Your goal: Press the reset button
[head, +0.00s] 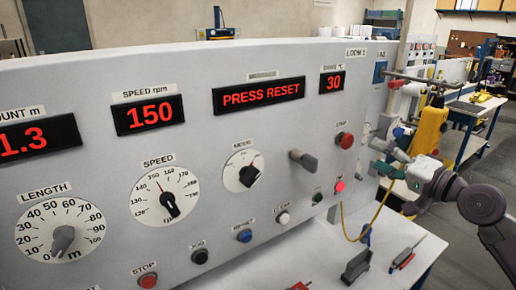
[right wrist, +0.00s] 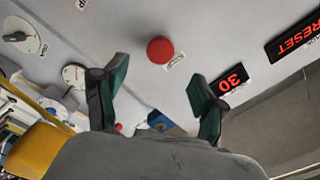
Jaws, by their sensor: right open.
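The reset button (head: 244,236) is a blue button low on the grey loom panel, with a small label above it that seems to read RESET. My right gripper (head: 378,156) is at the right end of the panel, well to the right of the blue button and near the red mushroom button (head: 345,140). In the right wrist view its two green-tipped fingers (right wrist: 158,95) are spread with nothing between them. The red mushroom button (right wrist: 160,50) shows beyond them. The display (head: 258,95) reads PRESS RESET. My left gripper is out of view.
Beside the blue button are a black button (head: 200,256) and a white button (head: 283,218). A grey lever knob (head: 303,160) sticks out above. A yellow cable (head: 372,222) hangs at the right. A white table (head: 405,245) with tools stands below.

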